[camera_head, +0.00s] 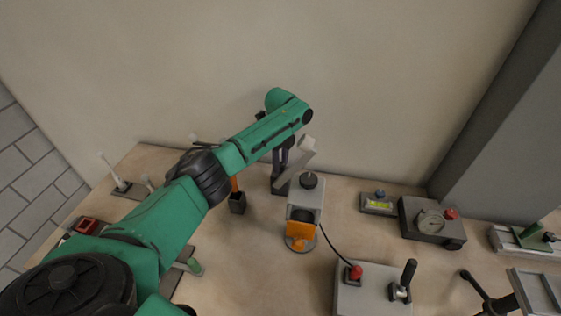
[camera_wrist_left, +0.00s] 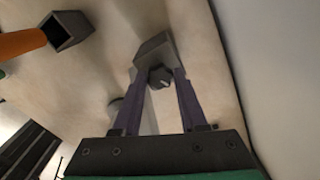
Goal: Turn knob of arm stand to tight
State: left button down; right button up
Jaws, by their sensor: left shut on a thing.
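The arm stand shows in the head view as a pale slanted arm (camera_head: 299,160) rising near the back of the table. Its dark knob (camera_wrist_left: 160,77) shows in the left wrist view, at the face of a grey block (camera_wrist_left: 155,50). My left gripper (camera_wrist_left: 161,79) reaches it from above, with its two dark purple fingers on either side of the knob, shut on it. In the head view my green left arm hides the upper stand, and the knob cannot be made out there. A light mark on the knob is small, so its setting cannot be read. My right gripper is not in view.
An orange-handled tool stands in a dark holder (camera_head: 237,203) left of the stand. A grey device with an orange part (camera_head: 300,229) is in front. A box with a joystick (camera_head: 401,284) and a gauge box (camera_head: 430,222) are to the right. The wall is close behind.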

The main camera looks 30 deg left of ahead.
aim_at(281, 164)
pick_arm(q)
jog(key=m, duration=0.6)
jog(key=shift+w+r, duration=0.1)
dwell(0.4)
jog(key=c, duration=0.7)
grip_release()
jog(key=shift+c, duration=0.2)
notch_tip(281, 164, up, 15)
jog(key=b, duration=0.2)
jog(key=shift+f+b, duration=0.2)
jog(key=shift+b, duration=0.15)
